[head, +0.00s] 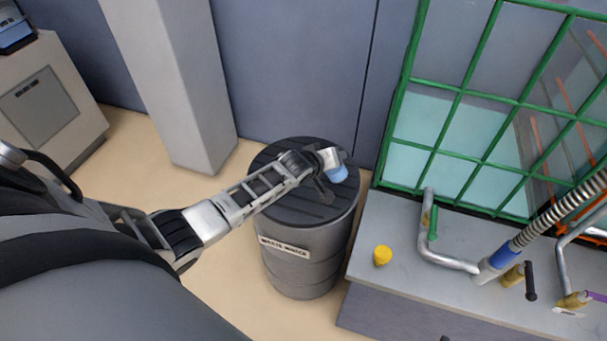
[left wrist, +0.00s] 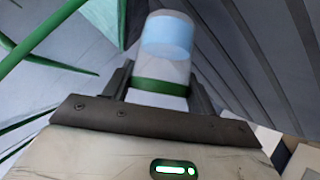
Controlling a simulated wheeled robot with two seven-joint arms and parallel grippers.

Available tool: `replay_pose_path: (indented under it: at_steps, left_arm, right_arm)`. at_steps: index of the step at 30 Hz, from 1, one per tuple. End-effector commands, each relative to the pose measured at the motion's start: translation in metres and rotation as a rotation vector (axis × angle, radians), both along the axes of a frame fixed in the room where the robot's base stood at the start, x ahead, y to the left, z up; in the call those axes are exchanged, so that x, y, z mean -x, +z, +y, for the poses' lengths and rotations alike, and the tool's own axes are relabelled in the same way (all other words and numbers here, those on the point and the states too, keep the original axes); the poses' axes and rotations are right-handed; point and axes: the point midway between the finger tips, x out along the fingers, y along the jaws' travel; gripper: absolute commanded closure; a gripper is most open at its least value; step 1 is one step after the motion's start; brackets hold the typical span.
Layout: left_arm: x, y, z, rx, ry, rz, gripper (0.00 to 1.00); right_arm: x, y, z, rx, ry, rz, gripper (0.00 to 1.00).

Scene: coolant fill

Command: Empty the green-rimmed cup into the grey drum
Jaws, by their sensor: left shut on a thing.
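The cup (left wrist: 166,65) is between the fingers of my left gripper (left wrist: 158,85) in the left wrist view. It has a green band at the end nearest the gripper and pale blue at the far end. In the head view my left gripper (head: 326,176) is shut on the cup, whose pale blue part (head: 338,174) shows above the drum's dark ridged top. The grey drum (head: 300,265) stands upright with a label on its side. I cannot tell how far the cup is tilted, and I see no opening in the drum top. My right gripper is out of view.
Right of the drum is a grey bench (head: 400,295) with a yellow cap (head: 382,255), a bent pipe (head: 426,237) and a ribbed hose (head: 560,210). A green grid frame (head: 457,92) rises behind it. A pale column (head: 170,80) stands behind left of the drum.

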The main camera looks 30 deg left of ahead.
Motion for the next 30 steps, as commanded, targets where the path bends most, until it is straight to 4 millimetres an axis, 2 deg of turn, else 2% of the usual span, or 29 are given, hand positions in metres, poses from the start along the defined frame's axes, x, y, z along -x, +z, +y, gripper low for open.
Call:
replay_pose_path:
  at_steps: [30]
  left_arm:
    - [0.003,-0.001,0.013,0.132,-0.002,-0.034,0.68]
  right_arm:
    - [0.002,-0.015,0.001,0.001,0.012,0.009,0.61]
